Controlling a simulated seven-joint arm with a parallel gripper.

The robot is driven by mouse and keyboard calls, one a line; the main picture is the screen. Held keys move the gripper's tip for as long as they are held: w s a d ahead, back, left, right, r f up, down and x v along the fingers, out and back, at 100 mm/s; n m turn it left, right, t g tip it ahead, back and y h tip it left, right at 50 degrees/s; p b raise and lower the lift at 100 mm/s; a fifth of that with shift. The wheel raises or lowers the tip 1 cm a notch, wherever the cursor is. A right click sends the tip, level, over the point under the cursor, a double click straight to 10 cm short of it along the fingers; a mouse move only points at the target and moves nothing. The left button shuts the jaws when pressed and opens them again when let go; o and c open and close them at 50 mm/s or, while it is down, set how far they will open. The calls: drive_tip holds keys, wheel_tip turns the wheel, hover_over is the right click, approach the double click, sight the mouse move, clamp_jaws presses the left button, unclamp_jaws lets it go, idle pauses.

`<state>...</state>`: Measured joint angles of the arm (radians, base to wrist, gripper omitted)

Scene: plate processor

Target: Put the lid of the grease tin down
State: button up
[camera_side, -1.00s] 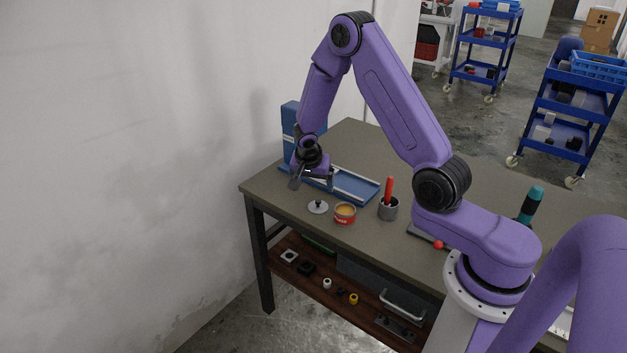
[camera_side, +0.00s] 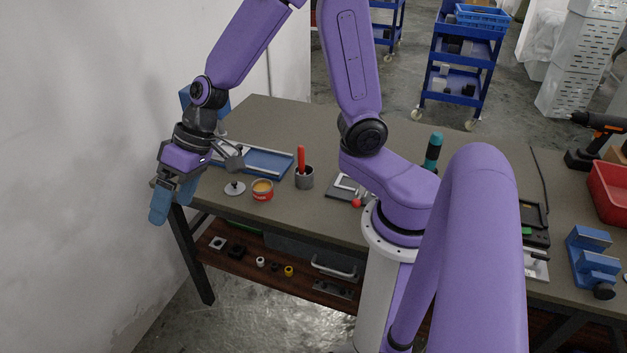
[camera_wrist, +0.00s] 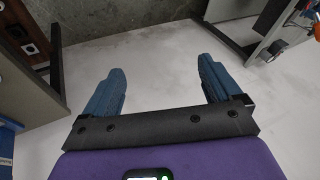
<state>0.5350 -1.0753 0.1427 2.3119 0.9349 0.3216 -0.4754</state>
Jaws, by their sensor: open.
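The lid (camera_side: 235,188) of the grease tin is a round pale disc with a small dark knob. It lies flat on the table, just left of the tin. The grease tin (camera_side: 263,190) is red, uncovered, with yellowish grease showing. My gripper (camera_side: 168,205) is to the left of both, beyond the table's left edge, apart from the lid. In the wrist view my gripper (camera_wrist: 160,85) has its two blue fingers wide apart with nothing between them. The lid and tin are not seen in the wrist view.
A blue plate device (camera_side: 262,162) lies behind. The wall is close on the left. A teal-handled tool (camera_side: 433,152) and a blue vise (camera_side: 592,257) are farther right.

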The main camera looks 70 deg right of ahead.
drive_tip(key=s+r+n+g+h, duration=0.1)
drive_tip(key=s+n+g, duration=0.15)
drive_tip(key=s, duration=0.35)
drive_tip(key=s+r+n+g, duration=0.1)
drive_tip(key=s+n, duration=0.2)
drive_tip(key=s, duration=0.4)
drive_tip(key=s+d+n+h, duration=0.4)
drive_tip(key=s+d+n, duration=0.1)
drive_tip(key=s+d, duration=0.4)
drive_tip(key=shift+s+d+r, duration=0.25)
drive_tip(key=shift+d+r, duration=0.1)
drive_tip(key=shift+d, duration=0.2)
drive_tip(key=shift+o, duration=0.3)
drive_tip(key=shift+t, duration=0.25)
